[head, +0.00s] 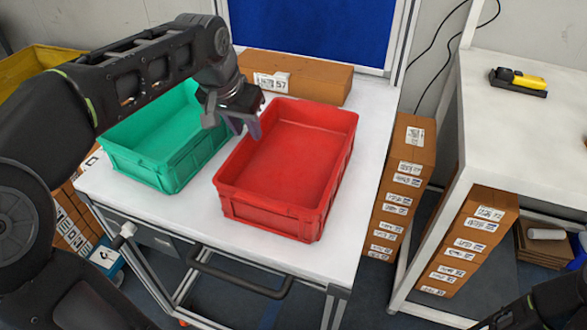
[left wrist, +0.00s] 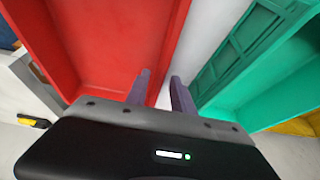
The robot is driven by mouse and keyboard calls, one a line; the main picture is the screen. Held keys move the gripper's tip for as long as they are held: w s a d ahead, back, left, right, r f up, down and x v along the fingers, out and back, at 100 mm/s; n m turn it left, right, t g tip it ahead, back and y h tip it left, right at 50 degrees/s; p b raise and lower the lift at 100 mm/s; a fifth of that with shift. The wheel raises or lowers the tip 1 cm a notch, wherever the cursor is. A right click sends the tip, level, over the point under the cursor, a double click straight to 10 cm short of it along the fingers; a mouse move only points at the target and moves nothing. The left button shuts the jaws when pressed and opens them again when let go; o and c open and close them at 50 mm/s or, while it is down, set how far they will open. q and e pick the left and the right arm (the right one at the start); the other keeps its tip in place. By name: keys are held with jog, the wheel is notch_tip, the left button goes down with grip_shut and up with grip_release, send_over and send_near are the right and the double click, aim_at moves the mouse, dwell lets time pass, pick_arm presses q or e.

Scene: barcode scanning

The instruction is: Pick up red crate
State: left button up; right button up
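The red crate (head: 283,165) is empty and stands on the white table, right of the green crate. Its inside and one side wall fill the upper left of the left wrist view (left wrist: 105,45). My left gripper (head: 243,126) is over the red crate's left rim, near its far left corner. Its two purple fingers are apart in the left wrist view (left wrist: 160,92), one on the red crate's inner side and one over the gap between the crates. Nothing is seen gripped, and contact with the rim cannot be told. My right gripper does not show.
The green crate (head: 140,172) stands close on the left, with a narrow gap. A cardboard box (head: 318,78) lies behind the red crate. Stacked brown boxes (head: 398,205) stand right of the table (head: 345,225). A second white table (head: 500,125) holds a yellow-black device (head: 520,80).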

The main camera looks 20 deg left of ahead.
aim_at(249, 135)
pick_arm(q)
jog(key=x, duration=0.4)
jog(key=shift+f, duration=0.1)
jog(key=shift+s, duration=0.1)
dwell(0.3)
grip_shut()
dwell(1.3)
